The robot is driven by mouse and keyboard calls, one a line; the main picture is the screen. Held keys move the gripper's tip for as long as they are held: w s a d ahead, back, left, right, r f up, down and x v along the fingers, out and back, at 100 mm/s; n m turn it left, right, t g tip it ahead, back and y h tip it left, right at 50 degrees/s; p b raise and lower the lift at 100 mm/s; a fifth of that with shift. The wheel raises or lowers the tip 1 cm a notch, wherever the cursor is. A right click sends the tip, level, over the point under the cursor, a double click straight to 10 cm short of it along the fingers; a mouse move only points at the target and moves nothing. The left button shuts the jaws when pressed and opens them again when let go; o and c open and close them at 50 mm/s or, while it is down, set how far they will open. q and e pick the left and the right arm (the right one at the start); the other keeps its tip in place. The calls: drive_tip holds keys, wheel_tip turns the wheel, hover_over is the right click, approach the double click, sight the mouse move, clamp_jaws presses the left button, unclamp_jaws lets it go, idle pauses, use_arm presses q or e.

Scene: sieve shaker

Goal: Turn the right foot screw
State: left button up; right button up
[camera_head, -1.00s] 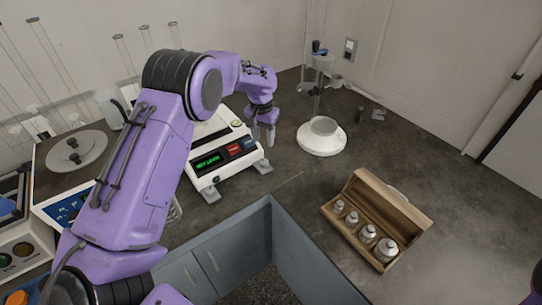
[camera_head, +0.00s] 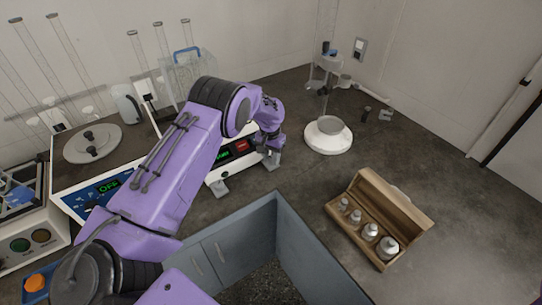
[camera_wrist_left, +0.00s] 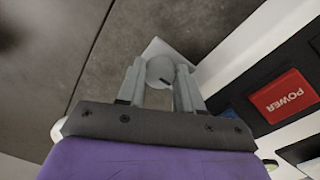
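The balance (camera_head: 220,172) is a white box with a green-lit display and a red POWER button, partly hidden behind my left arm. Its right foot screw (camera_wrist_left: 160,72) shows in the left wrist view as a small round grey knob over a pale angular foot plate (camera_wrist_left: 163,50). The plate also shows at the balance's front right corner in the head view (camera_head: 272,161). My left gripper (camera_wrist_left: 160,78) has one finger on each side of the knob, and both appear to touch it. In the head view my left gripper (camera_head: 270,145) is mostly hidden by its own wrist. My right gripper is out of view.
A white-based stand (camera_head: 328,138) is to the right of the balance. An open wooden box of weights (camera_head: 385,215) lies at front right. The sieve shaker (camera_head: 92,143) with its OFF display is at left. Bare counter lies between balance and box.

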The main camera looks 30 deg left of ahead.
use_arm(q)
drive_tip(key=c, duration=0.3)
drive_tip(key=shift+c, duration=0.2)
drive_tip(key=m+b, duration=0.1)
drive_tip(key=m, duration=0.2)
drive_tip(key=shift+w+f, duration=0.1)
drive_tip(key=m+b, duration=0.1)
drive_tip(key=m, duration=0.2)
drive_tip(key=shift+m+b, duration=0.3)
drive_tip(key=m+b, duration=0.1)
drive_tip(key=m, duration=0.3)
drive_tip(key=shift+m, duration=0.3)
drive_tip(key=shift+d+m+b, duration=0.15)
drive_tip(key=shift+m+b, duration=0.3)
drive_tip(key=shift+m, duration=1.85)
